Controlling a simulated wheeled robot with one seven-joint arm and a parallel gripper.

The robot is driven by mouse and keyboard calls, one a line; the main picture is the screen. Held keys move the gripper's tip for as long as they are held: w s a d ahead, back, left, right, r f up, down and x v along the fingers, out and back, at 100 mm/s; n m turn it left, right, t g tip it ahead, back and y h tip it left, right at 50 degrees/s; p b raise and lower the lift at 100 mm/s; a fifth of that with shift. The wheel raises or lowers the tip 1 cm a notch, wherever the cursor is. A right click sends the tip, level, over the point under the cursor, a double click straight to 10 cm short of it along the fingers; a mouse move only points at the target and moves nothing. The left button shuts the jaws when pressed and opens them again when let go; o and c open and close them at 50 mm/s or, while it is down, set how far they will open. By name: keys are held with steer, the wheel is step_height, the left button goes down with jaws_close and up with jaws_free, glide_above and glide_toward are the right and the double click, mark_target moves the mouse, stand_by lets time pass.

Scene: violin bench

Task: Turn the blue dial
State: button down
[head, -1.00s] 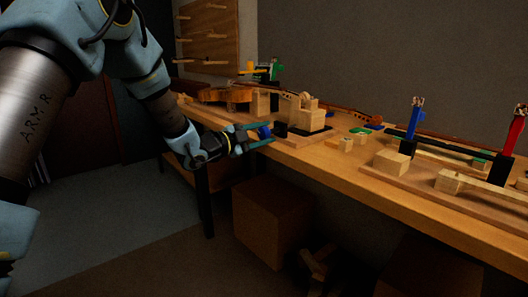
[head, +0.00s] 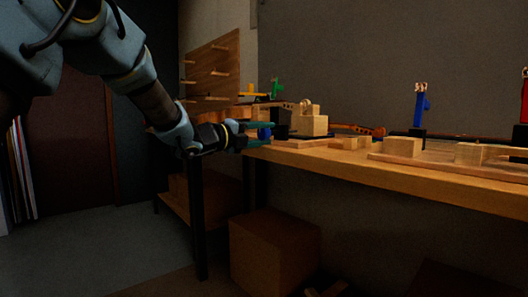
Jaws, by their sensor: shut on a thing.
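The blue dial (head: 264,133) is at the near left end of the workbench, beside a dark block (head: 281,120). It is small and partly hidden by the fingers. My gripper (head: 259,134) reaches in from the left, with one teal finger above the dial and one below. It is shut on the dial. The dial's angle is too small to read.
The wooden bench (head: 400,178) runs to the right, carrying pale wooden blocks (head: 314,125), a blue upright clamp (head: 420,106) and a red one (head: 525,98). A pegboard (head: 212,68) stands behind. A brown box (head: 268,250) sits on the floor below.

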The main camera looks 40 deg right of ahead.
steer(key=shift+f+m+b, duration=0.15)
steer(key=shift+m+b, duration=0.75)
steer(key=shift+b, duration=0.3)
steer(key=shift+c, duration=1.7)
jaws_free()
steer(key=shift+r, duration=0.2)
